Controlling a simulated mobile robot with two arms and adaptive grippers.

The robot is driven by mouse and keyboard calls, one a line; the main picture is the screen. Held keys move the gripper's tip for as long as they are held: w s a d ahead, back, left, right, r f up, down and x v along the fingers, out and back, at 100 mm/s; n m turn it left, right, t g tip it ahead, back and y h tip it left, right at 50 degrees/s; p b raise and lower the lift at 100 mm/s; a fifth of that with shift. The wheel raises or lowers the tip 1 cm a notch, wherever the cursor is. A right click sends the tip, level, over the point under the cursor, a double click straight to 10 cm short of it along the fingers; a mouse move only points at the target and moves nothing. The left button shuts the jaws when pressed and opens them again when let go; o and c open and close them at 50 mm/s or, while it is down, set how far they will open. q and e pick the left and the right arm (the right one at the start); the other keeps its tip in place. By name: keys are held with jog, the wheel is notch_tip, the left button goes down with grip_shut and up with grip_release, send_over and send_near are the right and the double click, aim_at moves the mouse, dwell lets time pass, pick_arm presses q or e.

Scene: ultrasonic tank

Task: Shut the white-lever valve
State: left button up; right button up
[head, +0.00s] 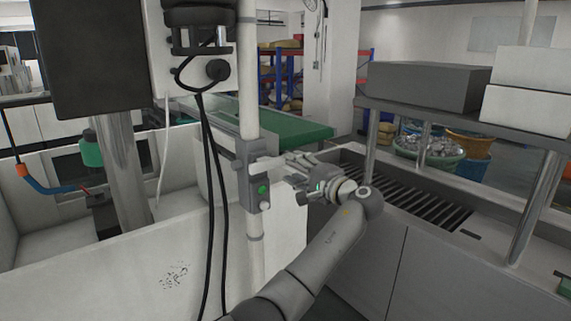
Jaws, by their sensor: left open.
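A white lever (266,164) sticks out to the right from a grey valve body (243,160) on the white upright pipe. A green button shows on the grey housing below the lever. My left gripper (291,179) is open, just to the right of the lever, with its fingers pointing left toward the housing. The lever's outer end lies close to the upper finger; I cannot tell whether they touch. My right gripper is out of view.
The white pipe (249,85) stands beside hanging black cables (206,180). A white-walled tank (110,275) fills the lower left. A green conveyor belt (295,132) lies behind. A slatted grey counter (405,193) and a shelf with boxes (425,85) stand at right.

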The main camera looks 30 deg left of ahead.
pick_arm(q)
jog(key=v, duration=0.6)
dwell(0.3)
